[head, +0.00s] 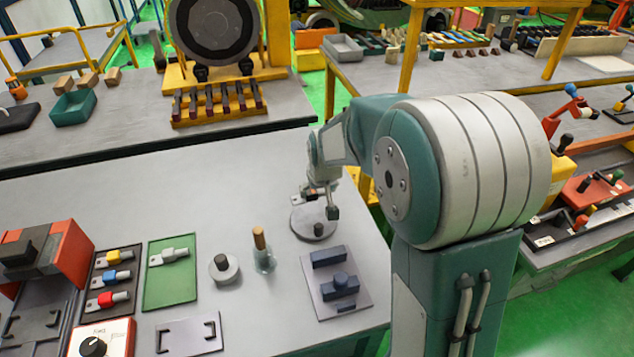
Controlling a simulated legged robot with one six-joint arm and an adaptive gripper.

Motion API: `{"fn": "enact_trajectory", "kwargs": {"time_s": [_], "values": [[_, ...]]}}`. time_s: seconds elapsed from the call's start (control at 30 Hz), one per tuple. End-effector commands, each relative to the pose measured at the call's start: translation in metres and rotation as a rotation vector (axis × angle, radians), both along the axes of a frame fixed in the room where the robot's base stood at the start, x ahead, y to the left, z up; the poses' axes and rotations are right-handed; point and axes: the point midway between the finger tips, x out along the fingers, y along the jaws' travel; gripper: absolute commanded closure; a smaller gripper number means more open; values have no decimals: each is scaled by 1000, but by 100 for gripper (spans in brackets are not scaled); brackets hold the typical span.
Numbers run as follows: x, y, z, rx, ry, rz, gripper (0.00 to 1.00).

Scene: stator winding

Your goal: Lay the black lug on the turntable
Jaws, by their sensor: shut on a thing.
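My gripper (321,190) is above the turntable (312,232), a round grey disc near the far right edge of the near bench. It is shut on the black lug (301,198), whose pale metal tongue sticks out to the left. The lug's dark part is small and mostly hidden by the fingers. The lug appears to be a little above the disc; I cannot tell whether it touches.
A dark tray (88,328) holds yellow, blue and red lugs; a green mat (170,292) holds a grey-white lug. A bottle with a wooden cap (263,252), a round weight (224,269) and a grey fixture plate (358,292) stand near the turntable.

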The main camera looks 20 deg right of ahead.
Motion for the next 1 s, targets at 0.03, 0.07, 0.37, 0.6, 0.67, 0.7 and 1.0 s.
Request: {"fn": "enact_trajectory", "kwargs": {"time_s": [0.03, 0.07, 0.37, 0.6, 0.67, 0.7, 1.0], "values": [[0, 0, -6, 0, 1, 0, 70], [0, 0, -9, 0, 2, 0, 70], [0, 0, -39, 0, 2, 0, 70], [0, 0, -52, 0, 0, 0, 70], [0, 0, -53, 0, 0, 0, 70], [0, 0, -53, 0, 0, 0, 70], [0, 0, -53, 0, 0, 0, 70]]}}
